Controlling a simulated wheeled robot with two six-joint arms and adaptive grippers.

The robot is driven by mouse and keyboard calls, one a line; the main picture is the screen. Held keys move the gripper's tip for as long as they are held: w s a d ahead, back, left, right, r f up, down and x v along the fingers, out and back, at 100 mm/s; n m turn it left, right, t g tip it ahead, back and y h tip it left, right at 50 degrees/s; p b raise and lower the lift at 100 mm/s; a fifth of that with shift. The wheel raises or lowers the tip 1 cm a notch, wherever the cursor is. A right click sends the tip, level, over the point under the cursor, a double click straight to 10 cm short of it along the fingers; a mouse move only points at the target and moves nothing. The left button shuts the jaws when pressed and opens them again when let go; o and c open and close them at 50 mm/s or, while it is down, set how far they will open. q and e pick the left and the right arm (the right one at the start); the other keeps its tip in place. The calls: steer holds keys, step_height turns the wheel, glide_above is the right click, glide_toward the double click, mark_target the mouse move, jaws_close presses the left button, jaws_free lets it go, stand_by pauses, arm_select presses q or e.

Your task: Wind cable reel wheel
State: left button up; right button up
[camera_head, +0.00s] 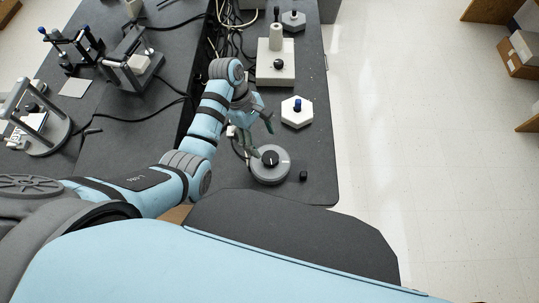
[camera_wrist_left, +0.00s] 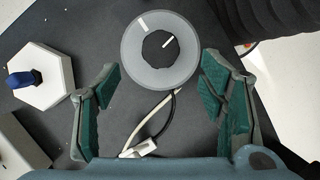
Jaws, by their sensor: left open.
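The cable reel wheel (camera_head: 285,172) is a round grey disc with a black centre knob, near the front right of the dark bench. It also shows in the left wrist view (camera_wrist_left: 133,66), where the disc has a white mark and the knob (camera_wrist_left: 157,55) a white line. My left gripper (camera_head: 262,138) is open and empty beside the reel. In the left wrist view its green-padded fingers (camera_wrist_left: 160,68) stand apart on either side of the reel's near part; contact cannot be told. A white cable (camera_wrist_left: 158,103) with a white plug and a black cable run from the reel between the fingers.
A white hexagonal base with a blue knob (camera_head: 297,112) stands behind the reel. Behind it is a white square device (camera_head: 277,73). A small black block (camera_head: 303,176) lies right of the reel, near the bench's right edge. Several lab devices and cables fill the left bench.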

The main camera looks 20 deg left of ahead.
mark_target(270, 157)
arm_select(q)
steer(key=b+x, duration=0.1)
steer(key=x, duration=0.5)
steer(key=shift+s+a+f, duration=0.1)
steer(key=shift+f, duration=0.2)
steer(key=shift+d+f, duration=0.35)
steer(key=shift+f, duration=0.1)
steer(key=shift+a, duration=0.1)
steer(key=c, duration=1.2)
